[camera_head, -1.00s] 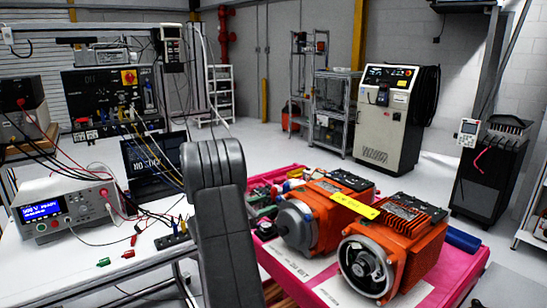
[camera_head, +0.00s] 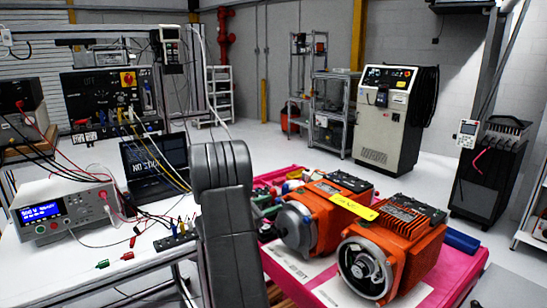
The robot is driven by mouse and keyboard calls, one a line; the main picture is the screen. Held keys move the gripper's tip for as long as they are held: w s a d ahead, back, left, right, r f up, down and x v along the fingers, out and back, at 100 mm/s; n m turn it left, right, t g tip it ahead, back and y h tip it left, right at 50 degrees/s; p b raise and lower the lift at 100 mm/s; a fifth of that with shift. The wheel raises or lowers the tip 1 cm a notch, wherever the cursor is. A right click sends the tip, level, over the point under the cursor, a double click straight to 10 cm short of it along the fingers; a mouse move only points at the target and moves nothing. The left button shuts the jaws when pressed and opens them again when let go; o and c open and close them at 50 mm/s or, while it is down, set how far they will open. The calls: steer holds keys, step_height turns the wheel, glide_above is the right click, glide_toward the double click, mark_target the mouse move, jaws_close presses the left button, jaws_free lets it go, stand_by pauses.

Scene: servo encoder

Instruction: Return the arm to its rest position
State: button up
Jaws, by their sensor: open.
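My arm (camera_head: 225,215) rises from the bottom centre of the head view, dark grey and folded at a rounded upper joint. It stands between the white bench and the pink cart and hides part of both. My gripper is not in view, so neither its jaws nor anything in them can be seen.
Two orange motors (camera_head: 400,238) sit on the pink cart (camera_head: 455,275) right of my arm, a yellow tag (camera_head: 346,201) across them. The white bench (camera_head: 75,270) at left holds a meter (camera_head: 62,212), a laptop (camera_head: 155,165) and loose cables. Floor behind the cart is clear.

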steer(key=b+v, duration=0.2)
steer(key=v, duration=1.1)
steer(key=p+x, duration=0.2)
steer(key=x, duration=1.1)
steer(key=shift+w+d+r, duration=0.1)
steer(key=shift+w+d, duration=0.05)
steer(key=shift+d, duration=0.15)
steer(key=shift+w+r+p, duration=0.15)
steer(key=shift+p, duration=0.7)
steer(key=shift+a+n+p, duration=0.1)
steer(key=shift+n+p, duration=0.5)
steer(key=shift+p, duration=0.25)
steer(key=n+p, duration=0.2)
steer(key=p, duration=0.3)
steer(key=n+p, duration=0.1)
steer(key=p, duration=0.2)
steer(key=shift+n+p, duration=0.3)
steer(key=shift+n, duration=0.1)
